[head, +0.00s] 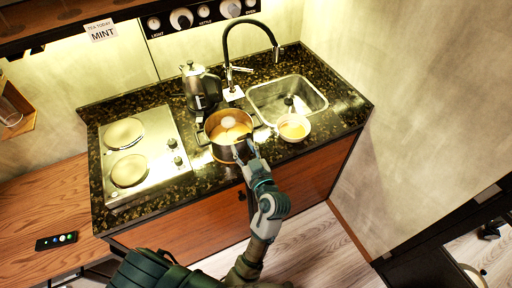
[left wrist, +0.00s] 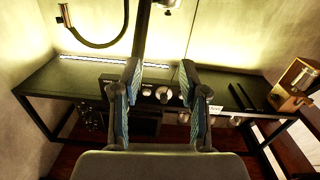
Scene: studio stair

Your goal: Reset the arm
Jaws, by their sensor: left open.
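My left gripper (head: 244,148) is at the front edge of the counter in the head view, in front of the pot (head: 226,128) and left of the white bowl (head: 293,128). Whether it touches the pot cannot be told. In the left wrist view my left gripper (left wrist: 160,75) has its two fingers apart, with nothing between them. My left arm (head: 268,205) reaches up from the bottom of the head view. My right gripper is in neither view.
The counter (head: 142,200) holds a steel two-plate hob (head: 146,152), a metal kettle (head: 196,84), a black tap (head: 228,50) and a sink (head: 265,95). A phone (head: 56,241) lies on the wooden table at left. Floor (head: 320,240) shows clear at lower right.

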